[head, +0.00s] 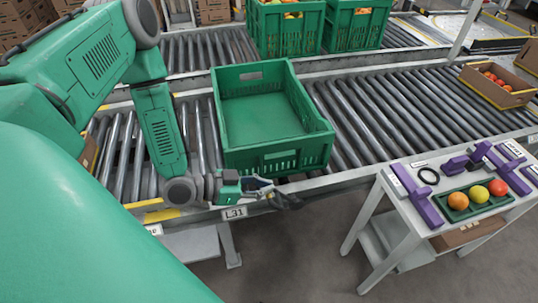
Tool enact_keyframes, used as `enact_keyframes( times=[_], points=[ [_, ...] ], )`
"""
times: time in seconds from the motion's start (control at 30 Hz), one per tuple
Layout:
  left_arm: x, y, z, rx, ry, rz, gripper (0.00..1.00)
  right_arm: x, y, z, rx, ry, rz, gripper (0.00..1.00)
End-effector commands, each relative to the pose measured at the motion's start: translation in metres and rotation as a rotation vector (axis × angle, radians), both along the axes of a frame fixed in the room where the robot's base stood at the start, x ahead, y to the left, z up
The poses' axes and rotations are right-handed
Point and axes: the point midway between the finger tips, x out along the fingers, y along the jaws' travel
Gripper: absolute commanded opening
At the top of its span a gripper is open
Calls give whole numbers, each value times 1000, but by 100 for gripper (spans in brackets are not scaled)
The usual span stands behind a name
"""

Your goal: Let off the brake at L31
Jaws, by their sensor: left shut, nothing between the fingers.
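The white L31 label (234,213) is on the front rail of the near roller conveyor (350,180). My left gripper (288,201) is just right of the label and a little above it, at the rail's edge. It points right, with its dark fingers shut and empty. An empty green crate (228,157) sits on the rollers directly behind the gripper. I cannot make out a brake lever at L31; the gripper and wrist cover part of the rail there. My right gripper is not in view.
A cardboard tray of tomatoes (470,78) is on the rollers at right. Filled green crates (290,35) stand behind.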

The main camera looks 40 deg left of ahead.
Motion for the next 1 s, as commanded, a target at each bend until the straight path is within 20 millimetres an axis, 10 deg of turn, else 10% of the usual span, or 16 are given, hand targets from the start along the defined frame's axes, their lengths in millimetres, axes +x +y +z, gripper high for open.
enact_keyframes(
  times=[0.67, 1.0],
  points=[
    [-8, 4, -8, 10, 26, 1, 0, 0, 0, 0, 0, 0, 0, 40],
    [21, -4, 36, 6, 8, 3, 0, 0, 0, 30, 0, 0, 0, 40]
  ],
)
